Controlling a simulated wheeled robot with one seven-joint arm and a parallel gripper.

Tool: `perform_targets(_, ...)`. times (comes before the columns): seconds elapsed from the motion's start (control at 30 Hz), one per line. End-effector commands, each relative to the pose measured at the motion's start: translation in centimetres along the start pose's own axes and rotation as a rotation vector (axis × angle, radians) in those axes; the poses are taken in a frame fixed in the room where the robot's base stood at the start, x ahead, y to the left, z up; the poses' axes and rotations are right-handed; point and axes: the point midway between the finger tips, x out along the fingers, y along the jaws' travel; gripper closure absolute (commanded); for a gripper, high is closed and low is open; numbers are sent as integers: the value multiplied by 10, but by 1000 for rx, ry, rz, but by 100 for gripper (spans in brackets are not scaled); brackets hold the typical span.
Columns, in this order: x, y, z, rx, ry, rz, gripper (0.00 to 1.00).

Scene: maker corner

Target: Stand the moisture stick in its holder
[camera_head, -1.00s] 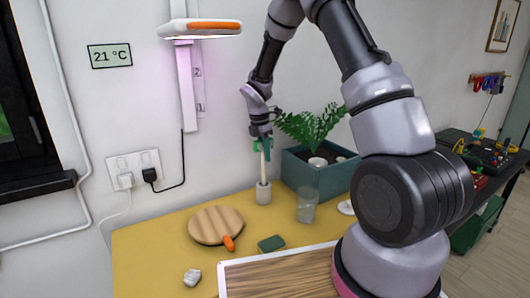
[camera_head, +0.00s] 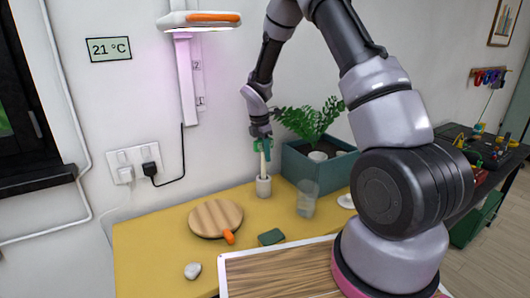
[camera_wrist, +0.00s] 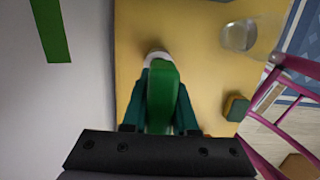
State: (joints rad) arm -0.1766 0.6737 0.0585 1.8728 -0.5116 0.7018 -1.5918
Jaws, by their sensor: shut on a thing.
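The moisture stick (camera_head: 263,160) is a pale rod with a green head, held close to upright. My gripper (camera_head: 262,143) is shut on its green head, which also shows between the dark teal fingers in the wrist view (camera_wrist: 162,95). The holder (camera_head: 263,187) is a small pale grey cup standing on the yellow table under the gripper. The stick's lower end meets the holder's mouth and appears to be inside it; how deep I cannot tell. In the wrist view the green head hides most of the holder.
A teal planter (camera_head: 322,176) with a fern stands close right of the holder, with a clear glass (camera_head: 306,203) in front. A round wooden board (camera_head: 215,218), a green sponge (camera_head: 271,237) and a white stone (camera_head: 192,270) lie on the yellow table (camera_head: 150,240). The wall is close behind.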

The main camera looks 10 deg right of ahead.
Motion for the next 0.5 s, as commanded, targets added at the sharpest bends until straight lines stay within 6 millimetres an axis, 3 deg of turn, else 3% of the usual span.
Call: perform_targets(0.5,13,0,-2,0,0,-1,100)
